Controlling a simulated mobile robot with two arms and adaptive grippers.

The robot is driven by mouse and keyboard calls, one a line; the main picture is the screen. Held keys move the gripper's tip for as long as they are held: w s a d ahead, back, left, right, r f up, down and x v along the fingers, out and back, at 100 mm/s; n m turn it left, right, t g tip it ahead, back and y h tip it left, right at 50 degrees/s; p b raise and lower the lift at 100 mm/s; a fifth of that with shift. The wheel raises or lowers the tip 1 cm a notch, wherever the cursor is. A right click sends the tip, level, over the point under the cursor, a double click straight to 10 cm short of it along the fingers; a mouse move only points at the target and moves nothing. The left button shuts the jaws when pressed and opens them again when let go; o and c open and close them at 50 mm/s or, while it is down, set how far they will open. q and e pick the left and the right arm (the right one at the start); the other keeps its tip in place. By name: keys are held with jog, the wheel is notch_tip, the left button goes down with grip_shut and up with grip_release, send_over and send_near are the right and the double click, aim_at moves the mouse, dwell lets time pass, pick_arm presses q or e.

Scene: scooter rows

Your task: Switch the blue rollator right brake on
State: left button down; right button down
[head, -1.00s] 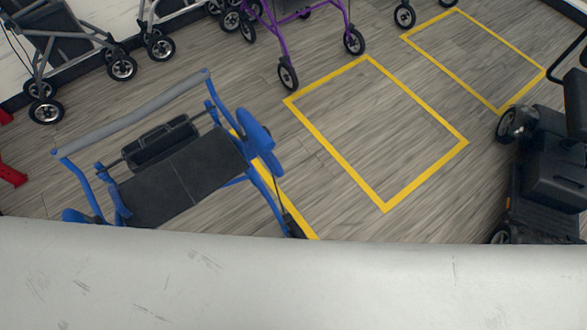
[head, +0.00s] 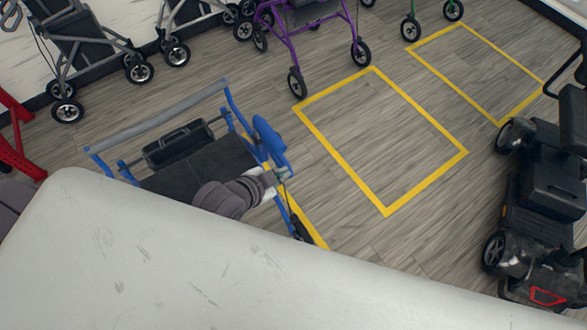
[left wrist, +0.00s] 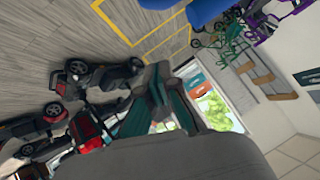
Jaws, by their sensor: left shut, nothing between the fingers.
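The blue rollator (head: 228,98) stands at left centre in the head view, with a grey padded bar and a dark seat. A blue grip part (head: 268,140) rises at its right side. My left gripper (head: 281,175) is shut and empty, close beside the lower end of that part; I cannot tell whether they touch. The brake lever is too small to make out, and its position cannot be told. In the left wrist view a large blue part (left wrist: 205,12) shows close up at the top edge. My right gripper is not in view.
A purple rollator (head: 312,15) and grey walkers (head: 85,45) stand at the back. A black scooter (head: 545,175) stands at the right. Yellow floor outlines (head: 420,115) enclose clear floor in the middle. A red frame (head: 18,145) is at the left edge.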

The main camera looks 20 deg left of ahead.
pick_arm(q)
jog(key=p, duration=0.1)
send_over(289, 179)
jog(key=f, duration=0.9)
jog(key=shift+s+d+f, duration=0.2)
jog(key=shift+d+f, duration=0.1)
jog(key=shift+d, duration=0.1)
jog(key=f+b, duration=0.2)
jog(key=f+m+t+y+b, duration=0.1)
jog(key=f+b, duration=0.1)
jog(key=f, duration=0.1)
jog(key=w+a+f+m+t+y+b, duration=0.1)
jog(key=f, duration=0.1)
jog(key=shift+f+b, duration=0.4)
jog(key=shift+a+f, duration=0.1)
jog(key=shift+f, duration=0.1)
